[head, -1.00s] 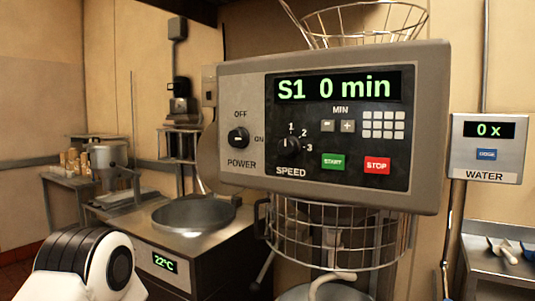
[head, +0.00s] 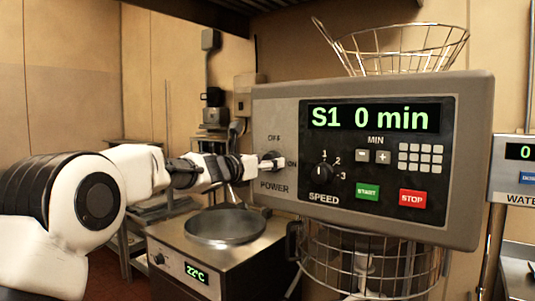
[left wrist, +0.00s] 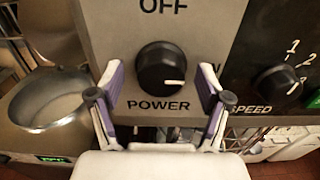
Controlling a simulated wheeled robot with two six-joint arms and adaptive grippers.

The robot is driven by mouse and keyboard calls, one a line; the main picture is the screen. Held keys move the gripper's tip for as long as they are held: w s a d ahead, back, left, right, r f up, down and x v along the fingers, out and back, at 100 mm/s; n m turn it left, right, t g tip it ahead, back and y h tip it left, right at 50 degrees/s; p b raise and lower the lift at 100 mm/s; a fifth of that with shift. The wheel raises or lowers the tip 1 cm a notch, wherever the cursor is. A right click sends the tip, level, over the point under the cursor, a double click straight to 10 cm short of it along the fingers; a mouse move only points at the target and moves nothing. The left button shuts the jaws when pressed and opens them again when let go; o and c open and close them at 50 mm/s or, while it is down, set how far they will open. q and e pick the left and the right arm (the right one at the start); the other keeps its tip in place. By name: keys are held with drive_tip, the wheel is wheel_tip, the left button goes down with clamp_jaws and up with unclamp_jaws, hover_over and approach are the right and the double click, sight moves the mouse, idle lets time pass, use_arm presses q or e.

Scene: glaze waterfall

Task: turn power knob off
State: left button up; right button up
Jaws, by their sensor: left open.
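The black power knob (left wrist: 162,68) sits on the grey panel under OFF and above POWER in the left wrist view. Its white mark points right, toward the side labelled ON. My left gripper (left wrist: 160,80) is open, with one purple-lined finger at each side of the knob and a visible gap on both sides. In the head view my left arm reaches in from the left and its gripper (head: 262,162) is at the power knob, partly hiding it. My right gripper is not in view.
The speed knob (head: 324,172), green START button (head: 367,191) and red STOP button (head: 412,197) are right of the power knob. The display (head: 372,118) reads S1 0 min. A round pan (head: 225,226) on a metal unit stands below my left arm. Wire baskets are above and below the panel.

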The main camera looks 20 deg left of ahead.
use_arm(q)
drive_tip(key=shift+w+d, duration=0.2)
drive_tip(key=shift+w, duration=0.05)
drive_tip(key=c, duration=1.1)
drive_tip(key=shift+n, duration=0.3)
drive_tip(key=shift+w+a+f+n+p, duration=0.15)
drive_tip(key=shift+n+p, duration=1.5)
drive_tip(key=shift+n, duration=2.7)
drive_tip(key=shift+s+a+f+n+p, duration=0.15)
drive_tip(key=shift+n+p, duration=1.5)
drive_tip(key=shift+n, duration=2.7)
drive_tip(key=shift+w+r, duration=0.1)
